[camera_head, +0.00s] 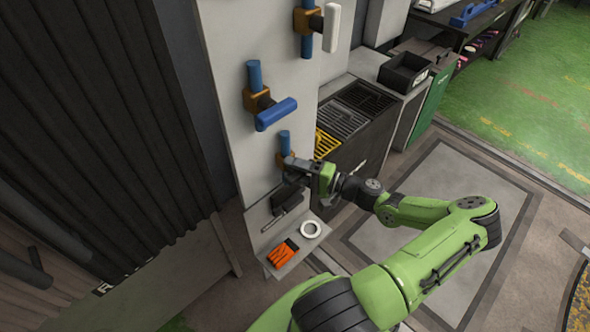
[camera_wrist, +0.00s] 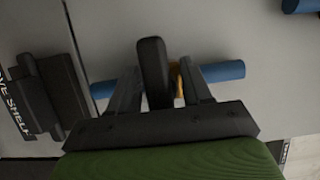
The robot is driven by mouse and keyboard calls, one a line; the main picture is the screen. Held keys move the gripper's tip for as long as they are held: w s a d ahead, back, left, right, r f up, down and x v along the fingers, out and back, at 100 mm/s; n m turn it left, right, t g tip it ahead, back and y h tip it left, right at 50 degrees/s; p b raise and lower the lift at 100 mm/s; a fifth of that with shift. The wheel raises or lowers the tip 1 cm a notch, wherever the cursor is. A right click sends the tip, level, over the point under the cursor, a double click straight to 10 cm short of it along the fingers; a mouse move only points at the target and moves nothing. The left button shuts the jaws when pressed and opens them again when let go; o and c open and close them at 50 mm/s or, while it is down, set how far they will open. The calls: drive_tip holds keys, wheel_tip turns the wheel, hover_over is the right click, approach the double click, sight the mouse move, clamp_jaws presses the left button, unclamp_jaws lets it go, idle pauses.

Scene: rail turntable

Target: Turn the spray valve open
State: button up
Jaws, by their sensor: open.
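Three valves on blue pipes are on the pale upright panel (camera_head: 222,95). The top valve has a white handle (camera_head: 331,27), and the middle one has a blue handle (camera_head: 277,114). The lowest valve, on a short blue pipe (camera_head: 285,141), is partly hidden by my gripper (camera_head: 291,172). In the wrist view my gripper (camera_wrist: 161,72) is open, its fingers either side of a black handle (camera_wrist: 152,60). An orange valve body (camera_wrist: 177,80) and blue pipe (camera_wrist: 222,71) show behind. I cannot tell whether the fingers touch the handle. No label shows which is the spray valve.
Below the valves, a small shelf (camera_head: 259,246) holds a white ring (camera_head: 311,229) and an orange item (camera_head: 281,254). A black object (camera_wrist: 46,92) is left of the fingers in the wrist view. A dark cabinet (camera_head: 362,140) stands right of the panel.

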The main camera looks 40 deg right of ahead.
drive_tip(key=c, duration=0.8)
